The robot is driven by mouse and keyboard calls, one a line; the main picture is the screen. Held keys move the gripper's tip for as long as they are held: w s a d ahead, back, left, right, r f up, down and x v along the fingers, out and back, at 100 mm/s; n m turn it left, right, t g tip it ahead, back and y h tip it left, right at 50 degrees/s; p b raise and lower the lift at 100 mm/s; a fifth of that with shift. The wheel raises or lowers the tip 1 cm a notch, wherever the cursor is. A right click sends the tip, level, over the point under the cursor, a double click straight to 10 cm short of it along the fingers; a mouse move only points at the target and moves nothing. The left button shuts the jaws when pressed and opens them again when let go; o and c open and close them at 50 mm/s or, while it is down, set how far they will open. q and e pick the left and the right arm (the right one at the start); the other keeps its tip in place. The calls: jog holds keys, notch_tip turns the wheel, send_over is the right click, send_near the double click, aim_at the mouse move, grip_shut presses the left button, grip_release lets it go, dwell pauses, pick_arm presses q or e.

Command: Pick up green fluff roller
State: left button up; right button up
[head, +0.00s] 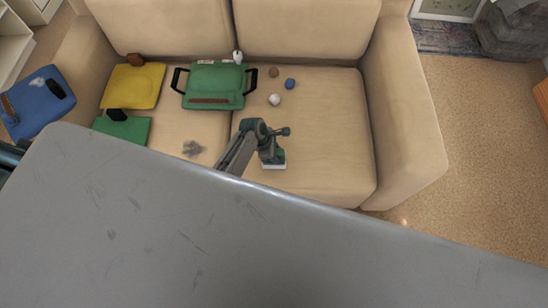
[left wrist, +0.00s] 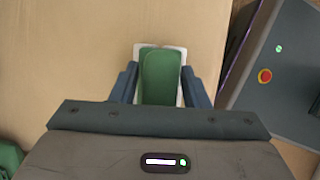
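The green fluff roller (left wrist: 162,78), green with a pale white rim, lies below my left gripper (left wrist: 160,88) in the left wrist view. The gripper's two dark blue fingers are apart, one on each side of the roller. I cannot tell whether they touch it. In the head view, the left arm reaches over the grey surface and the left gripper (head: 270,150) points down at the front of the sofa seat. The roller's white edge (head: 274,166) shows just under it; the gripper hides most of the rest. My right gripper is not in view.
The beige sofa (head: 330,135) holds a green case with black handles (head: 215,82), a yellow pad (head: 133,86), a green pad (head: 130,131), several small balls and grey fluff (head: 192,148). A blue pad (head: 35,112) is at left. The seat right of the gripper is clear.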

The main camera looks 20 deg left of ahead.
pick_arm(q)
grip_shut()
jog(key=shift+r, duration=0.15)
jog(key=shift+r, duration=0.55)
notch_tip(320, 180, up, 2)
jog(key=s+a+r+b, duration=0.1)
jog(key=s+a, duration=1)
jog(key=shift+s+r, duration=0.25)
jog(key=shift+r, duration=0.05)
